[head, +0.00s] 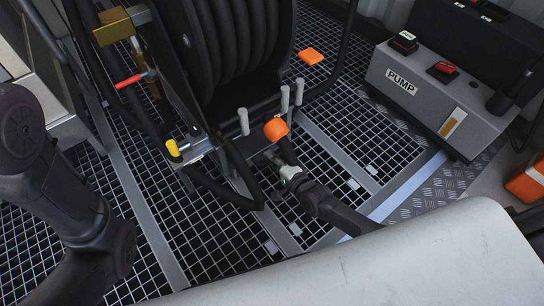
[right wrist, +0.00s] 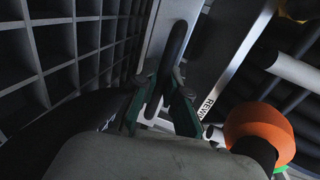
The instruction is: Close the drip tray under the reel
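The black hose reel (head: 235,50) stands over a grated floor at the top middle of the head view. My right gripper (head: 272,156) is low at the reel's front, just below an orange ball knob (head: 276,129). In the right wrist view its two fingers (right wrist: 165,88) stand close on either side of a dark rounded bar (right wrist: 178,45), which appears pinched between them. Behind the bar is a pale grey panel (right wrist: 160,28); I cannot tell for sure whether it is the drip tray's front. No tray is clearly visible in the head view. My left gripper is out of view.
Several grey levers (head: 285,100) stand near my right gripper. The orange knob (right wrist: 258,130) is close to it in the wrist view. A yellow-capped fitting (head: 173,148) and red-handled valve (head: 131,80) are left. A grey pump box (head: 440,95) stands right.

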